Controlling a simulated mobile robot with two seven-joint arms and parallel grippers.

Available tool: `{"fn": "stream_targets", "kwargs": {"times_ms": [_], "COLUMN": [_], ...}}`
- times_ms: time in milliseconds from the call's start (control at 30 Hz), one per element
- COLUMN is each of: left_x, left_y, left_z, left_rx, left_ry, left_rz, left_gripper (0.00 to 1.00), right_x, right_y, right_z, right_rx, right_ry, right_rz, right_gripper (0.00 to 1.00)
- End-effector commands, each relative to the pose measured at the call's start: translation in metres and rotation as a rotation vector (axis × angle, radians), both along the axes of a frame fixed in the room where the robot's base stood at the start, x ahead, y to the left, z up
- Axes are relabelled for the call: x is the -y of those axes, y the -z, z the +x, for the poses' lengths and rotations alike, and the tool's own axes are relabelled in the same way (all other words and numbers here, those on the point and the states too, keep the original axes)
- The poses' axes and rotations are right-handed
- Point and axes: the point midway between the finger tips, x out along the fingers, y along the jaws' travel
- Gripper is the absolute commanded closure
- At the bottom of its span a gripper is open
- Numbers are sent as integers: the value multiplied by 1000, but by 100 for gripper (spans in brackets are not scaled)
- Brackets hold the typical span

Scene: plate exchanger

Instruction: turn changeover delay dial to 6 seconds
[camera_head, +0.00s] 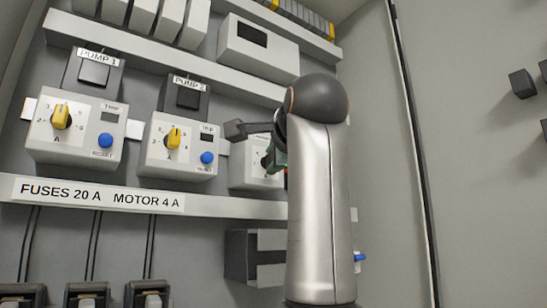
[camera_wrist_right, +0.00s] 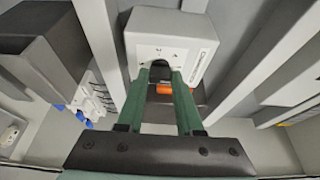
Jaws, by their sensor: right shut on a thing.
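The changeover delay unit is a white box (camera_head: 246,170) in the head view, right of the pump units and partly hidden behind my right arm. In the right wrist view the same white box (camera_wrist_right: 190,32) shows a partly readable label on its side. Its dark dial knob (camera_wrist_right: 160,67) sits between the green fingers of my right gripper (camera_wrist_right: 160,76), which is shut on it. In the head view the right gripper (camera_head: 273,156) is at the box's face, mostly covered by the arm. The dial's setting is too small and covered to read. My left gripper is not in view.
Two pump units with yellow dials, PUMP 1 (camera_head: 75,133) and the one beside it (camera_head: 179,147), stand left of the gripper. A labelled rail (camera_head: 225,206) runs below. An orange part (camera_wrist_right: 165,89) shows just beyond the fingers. The cabinet wall (camera_head: 375,130) is at right.

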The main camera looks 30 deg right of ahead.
Motion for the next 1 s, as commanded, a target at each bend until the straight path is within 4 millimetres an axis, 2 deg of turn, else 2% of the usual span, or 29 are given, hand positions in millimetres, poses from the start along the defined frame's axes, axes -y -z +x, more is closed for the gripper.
{"fn": "stream_targets", "kwargs": {"times_ms": [133, 167, 400, 667, 767, 867, 1000], "left_x": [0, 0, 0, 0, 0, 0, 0], "left_y": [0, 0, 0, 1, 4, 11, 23], "left_z": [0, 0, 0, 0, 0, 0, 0], "left_rx": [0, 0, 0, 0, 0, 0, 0], "left_ry": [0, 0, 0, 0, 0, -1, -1], "left_rz": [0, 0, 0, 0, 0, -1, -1], "left_gripper": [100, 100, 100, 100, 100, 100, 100], "right_x": [0, 0, 0, 0, -2, -6, -14], "right_y": [2, 2, 1, 0, 1, 2, 3], "right_z": [1, 1, 0, -1, -7, -21, -51], "right_rx": [-5, -5, -2, 0, 3, 5, 6], "right_ry": [1, 1, 0, 0, 0, -2, -2], "right_rz": [1, 1, 0, -1, -2, -1, -2], "right_gripper": [100, 63, 36, 35, 35, 35, 35]}}
